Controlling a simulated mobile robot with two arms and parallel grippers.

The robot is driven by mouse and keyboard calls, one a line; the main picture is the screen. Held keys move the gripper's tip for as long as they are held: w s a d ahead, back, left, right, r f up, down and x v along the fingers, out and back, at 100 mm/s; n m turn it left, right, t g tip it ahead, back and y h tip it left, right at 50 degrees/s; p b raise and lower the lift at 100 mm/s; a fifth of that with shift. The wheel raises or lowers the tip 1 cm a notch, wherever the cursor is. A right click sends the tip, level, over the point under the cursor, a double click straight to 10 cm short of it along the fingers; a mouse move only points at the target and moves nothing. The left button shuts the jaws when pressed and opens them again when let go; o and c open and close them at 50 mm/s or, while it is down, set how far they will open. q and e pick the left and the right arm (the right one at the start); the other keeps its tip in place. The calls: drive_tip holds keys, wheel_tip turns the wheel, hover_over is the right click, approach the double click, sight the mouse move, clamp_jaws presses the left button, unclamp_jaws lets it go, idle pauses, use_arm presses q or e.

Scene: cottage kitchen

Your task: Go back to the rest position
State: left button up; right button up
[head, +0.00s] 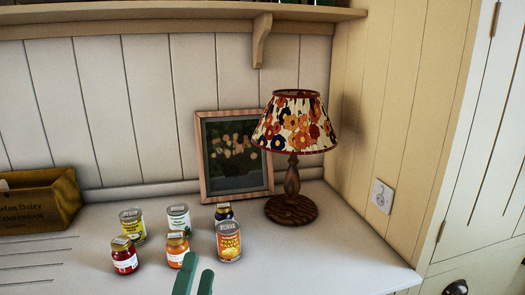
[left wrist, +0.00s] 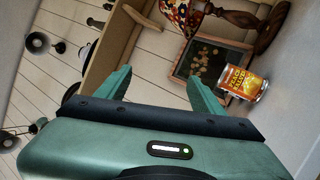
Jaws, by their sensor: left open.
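My left gripper (head: 194,280) shows at the bottom of the head view, with green fingers just in front of the cans and jars. In the left wrist view my left gripper (left wrist: 160,88) has its two fingers spread apart with nothing between them. A yellow-orange can (head: 229,241) stands upright to the right of the fingers. It also shows in the left wrist view (left wrist: 243,83), beyond one fingertip and apart from it. My right gripper is in neither view.
Several jars and cans, such as a red jar (head: 124,256) and an orange jar (head: 176,250), stand on the white counter (head: 320,260). A lamp (head: 292,190), a framed picture (head: 234,155) and a wooden crate (head: 40,200) stand behind. The counter's front right is clear.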

use_arm(q)
drive_tip(key=s+d+f+m+g+h, duration=0.2)
drive_tip(key=s+f+m+g, duration=0.1)
drive_tip(key=f+m+g, duration=0.45)
drive_tip(key=s+d+f+m+g+h, duration=0.2)
drive_tip(key=s+f+m+g, duration=0.2)
drive_tip(key=f+m, duration=0.55)
drive_tip(key=s+a+f+m+g+y, duration=0.3)
drive_tip(key=s+a+f+g+y, duration=0.4)
drive_tip(key=s+a+f, duration=0.65)
wheel_tip(320, 180, down, 28)
drive_tip(key=s+g, duration=0.2)
drive_tip(key=s, duration=0.1)
drive_tip(key=s+a+f+g, duration=0.1)
drive_tip(key=s+a+f, duration=0.1)
drive_tip(key=s+f, duration=1.2)
drive_tip(key=shift+s+a+f+m+h, duration=0.2)
drive_tip(key=shift+s+f+m+h, duration=0.1)
drive_tip(key=shift+s, duration=0.65)
